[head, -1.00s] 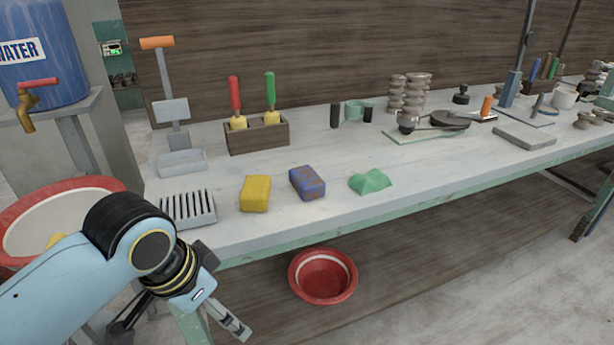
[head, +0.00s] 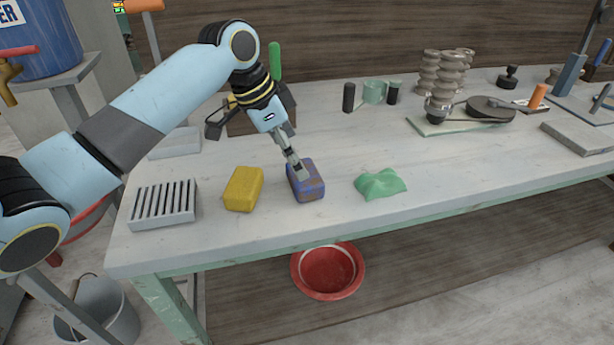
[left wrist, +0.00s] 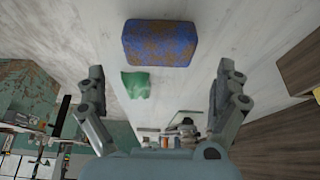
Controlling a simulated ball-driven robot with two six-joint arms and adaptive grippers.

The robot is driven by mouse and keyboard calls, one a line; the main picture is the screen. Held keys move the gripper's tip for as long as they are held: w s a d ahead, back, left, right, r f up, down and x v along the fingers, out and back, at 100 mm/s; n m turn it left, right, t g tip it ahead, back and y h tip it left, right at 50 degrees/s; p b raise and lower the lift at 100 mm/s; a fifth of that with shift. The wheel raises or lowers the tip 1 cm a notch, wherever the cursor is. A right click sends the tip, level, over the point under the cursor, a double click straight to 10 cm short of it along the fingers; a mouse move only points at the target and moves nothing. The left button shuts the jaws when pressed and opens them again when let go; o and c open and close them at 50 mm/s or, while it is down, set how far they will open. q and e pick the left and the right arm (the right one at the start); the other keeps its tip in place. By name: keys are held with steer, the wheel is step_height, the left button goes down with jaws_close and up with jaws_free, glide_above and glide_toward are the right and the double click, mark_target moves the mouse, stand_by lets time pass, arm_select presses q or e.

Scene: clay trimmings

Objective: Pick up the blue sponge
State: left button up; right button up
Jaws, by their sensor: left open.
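The blue sponge (head: 306,188), a block with brown stains, lies on the pale bench between a yellow sponge and a green cloth-like piece. My left gripper (head: 300,172) is just above and behind it in the head view, and a fingertip covers part of its top. In the left wrist view the sponge (left wrist: 160,43) shows at the top, beyond the fingertips of my open, empty gripper (left wrist: 158,75). Whether a finger touches the sponge I cannot tell. My right gripper is not in view.
The yellow sponge (head: 244,189) lies close on the left, with a slotted grey rack (head: 163,204) farther left. The green piece (head: 380,184) lies on the right. A wooden tool box (head: 246,122) stands behind my gripper. A red bowl (head: 328,270) is below the bench edge.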

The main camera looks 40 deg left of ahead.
arm_select(q)
steer(key=shift+w+d+f, duration=0.1)
steer(key=shift+w+f, duration=0.15)
steer(key=shift+f, duration=0.2)
steer(key=shift+w+d+f, duration=0.1)
steer(key=shift+w+f, duration=0.05)
steer(key=shift+f, duration=0.15)
steer(key=x, duration=0.4)
steer(key=shift+d+f, duration=0.1)
steer(key=shift+f, duration=0.3)
steer(key=shift+c, duration=1)
steer(key=c, duration=0.4)
steer(key=shift+c, duration=0.2)
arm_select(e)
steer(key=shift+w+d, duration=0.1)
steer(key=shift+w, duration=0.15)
